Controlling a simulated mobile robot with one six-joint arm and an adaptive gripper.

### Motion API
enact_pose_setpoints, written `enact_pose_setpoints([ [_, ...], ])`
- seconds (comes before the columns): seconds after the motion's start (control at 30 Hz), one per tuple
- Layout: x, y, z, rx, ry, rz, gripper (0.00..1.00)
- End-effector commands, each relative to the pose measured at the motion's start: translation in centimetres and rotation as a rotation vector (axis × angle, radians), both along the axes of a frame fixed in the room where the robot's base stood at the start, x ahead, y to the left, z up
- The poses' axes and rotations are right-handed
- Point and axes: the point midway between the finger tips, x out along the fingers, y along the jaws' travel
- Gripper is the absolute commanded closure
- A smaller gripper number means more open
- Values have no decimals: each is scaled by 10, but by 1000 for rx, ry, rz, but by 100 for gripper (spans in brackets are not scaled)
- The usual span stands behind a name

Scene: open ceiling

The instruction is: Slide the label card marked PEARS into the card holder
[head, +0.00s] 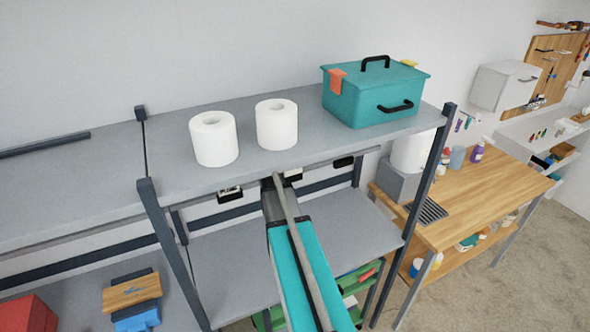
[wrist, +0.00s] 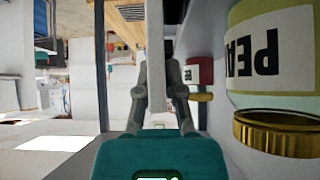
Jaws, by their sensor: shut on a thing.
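My gripper (head: 277,181) is at the front edge of the upper shelf, seen from behind and above in the head view. In the wrist view its two fingers (wrist: 156,78) are closed on a thin, pale strip (wrist: 154,35), which appears to be the label card seen edge-on. Its printing cannot be read. In the head view, a small white and black piece (head: 293,174) shows beside the gripper tip; I cannot tell whether it is card or holder. A black holder-like piece (head: 343,162) is on the shelf edge to the right, and a white and black one (head: 230,193) to the left.
A jar (wrist: 275,85) with an upside-down label reading "PEA" is close at right in the wrist view. A red and white item (wrist: 199,72) is behind. Two white rolls (head: 214,138) and a teal toolbox (head: 372,92) stand on the upper shelf (head: 180,172). A wooden bench (head: 480,190) is right.

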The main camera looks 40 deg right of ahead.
Motion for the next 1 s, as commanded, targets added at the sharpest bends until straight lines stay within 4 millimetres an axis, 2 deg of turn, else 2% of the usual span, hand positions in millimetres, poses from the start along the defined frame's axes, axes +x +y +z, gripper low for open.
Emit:
enact_pose_setpoints([
  [0.27,1,0,0,0,0,0,100],
  [0.43,15,-3,0,0,0,1,100],
  [0.73,13,-2,-28,0,0,1,100],
  [1.0,13,-1,-36,0,0,1,100],
])
